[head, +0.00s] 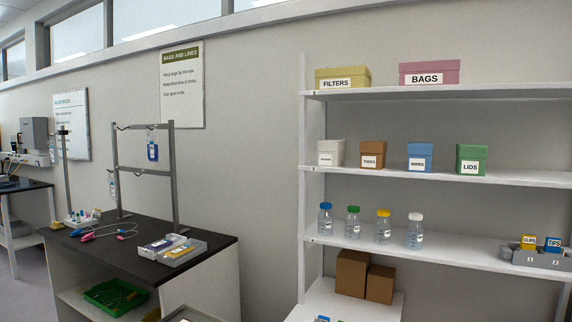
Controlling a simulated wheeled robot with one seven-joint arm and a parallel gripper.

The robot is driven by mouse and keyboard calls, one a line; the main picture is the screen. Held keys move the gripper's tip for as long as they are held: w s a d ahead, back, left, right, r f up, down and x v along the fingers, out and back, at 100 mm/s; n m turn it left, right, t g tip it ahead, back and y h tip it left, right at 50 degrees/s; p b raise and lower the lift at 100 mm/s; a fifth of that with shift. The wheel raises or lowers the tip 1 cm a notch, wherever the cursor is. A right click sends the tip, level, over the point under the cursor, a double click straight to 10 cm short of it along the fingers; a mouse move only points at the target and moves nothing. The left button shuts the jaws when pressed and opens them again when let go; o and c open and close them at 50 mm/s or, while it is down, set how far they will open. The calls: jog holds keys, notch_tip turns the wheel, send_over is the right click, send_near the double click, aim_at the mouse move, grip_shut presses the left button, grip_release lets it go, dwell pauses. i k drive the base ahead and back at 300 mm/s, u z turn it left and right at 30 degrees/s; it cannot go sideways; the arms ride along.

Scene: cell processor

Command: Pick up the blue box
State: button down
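The blue box (419,157) stands on the second shelf from the top of the white shelving on the right. It has a lid and a white front label that seems to read "WIPES". A brown box (373,154) stands to its left and a green box labelled "LIDS" (471,159) to its right, with gaps between them. Nothing hides the blue box's front. My gripper is not in view.
Bottles with coloured caps (383,227) stand on the shelf below. The top shelf (440,92) is close above the boxes and holds yellow and pink boxes. A dark-topped bench (100,250) with a metal rack stands at left.

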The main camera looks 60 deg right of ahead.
aim_at(419, 155)
jog(key=z, duration=2.8)
jog(key=k, duration=0.6)
jog(key=u, duration=0.6)
jog(key=i, duration=1.5)
jog(key=z, duration=0.5)
